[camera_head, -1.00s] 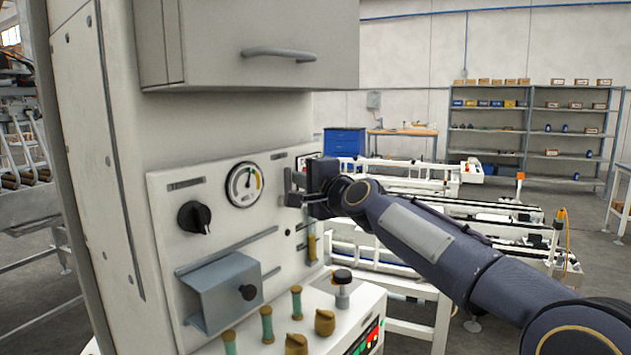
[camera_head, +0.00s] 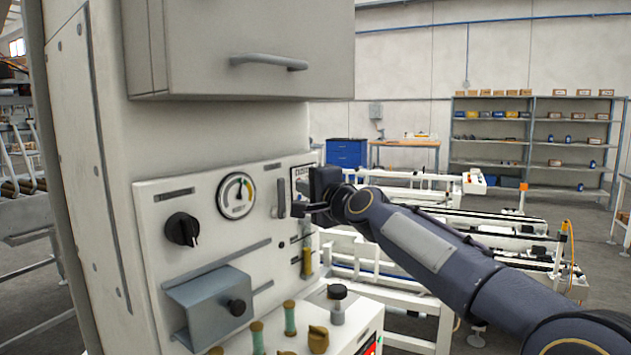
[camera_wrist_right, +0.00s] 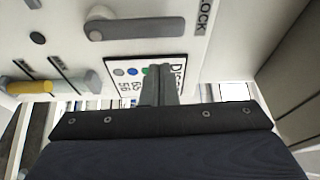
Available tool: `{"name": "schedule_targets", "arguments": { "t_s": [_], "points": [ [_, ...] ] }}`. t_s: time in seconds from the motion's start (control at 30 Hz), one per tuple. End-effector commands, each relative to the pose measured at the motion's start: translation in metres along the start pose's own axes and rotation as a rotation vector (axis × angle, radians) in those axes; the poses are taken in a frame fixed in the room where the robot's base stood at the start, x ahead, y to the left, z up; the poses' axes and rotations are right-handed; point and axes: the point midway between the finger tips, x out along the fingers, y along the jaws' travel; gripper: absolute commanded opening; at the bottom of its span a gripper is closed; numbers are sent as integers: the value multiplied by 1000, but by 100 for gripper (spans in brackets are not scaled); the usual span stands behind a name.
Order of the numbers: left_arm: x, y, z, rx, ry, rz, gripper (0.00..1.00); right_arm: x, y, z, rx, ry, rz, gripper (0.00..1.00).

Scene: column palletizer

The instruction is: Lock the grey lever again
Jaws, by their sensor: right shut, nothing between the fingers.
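The grey lever (camera_head: 281,198) stands upright on the white control panel, to the right of the gauge. In the right wrist view the same lever (camera_wrist_right: 140,28) runs sideways from its round pivot, its free end toward the printed word LOCK. My right gripper (camera_head: 307,209) is just to the right of the lever, apart from it. Its fingers (camera_wrist_right: 158,85) are shut and empty in the right wrist view, in front of the label card. My left gripper is not in view.
The panel also carries a black knob (camera_head: 182,229), a gauge (camera_head: 236,196), a grey box with a knob (camera_head: 210,302) and a yellow handle (camera_head: 307,263). A grey cabinet (camera_head: 240,45) overhangs above. Conveyors (camera_head: 470,230) stand behind my right arm.

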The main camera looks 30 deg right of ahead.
Motion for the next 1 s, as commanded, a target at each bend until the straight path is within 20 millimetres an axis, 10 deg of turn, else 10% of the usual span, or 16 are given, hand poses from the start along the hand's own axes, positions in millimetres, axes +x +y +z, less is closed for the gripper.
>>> {"name": "schedule_targets", "arguments": {
  "t_s": [0.5, 1.0],
  "points": [
    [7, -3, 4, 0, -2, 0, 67, -87, -2, -2, -2, 3, -2, 0],
    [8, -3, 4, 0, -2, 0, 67, -99, -2, -1, -2, 1, 0, 0]
  ]
}}
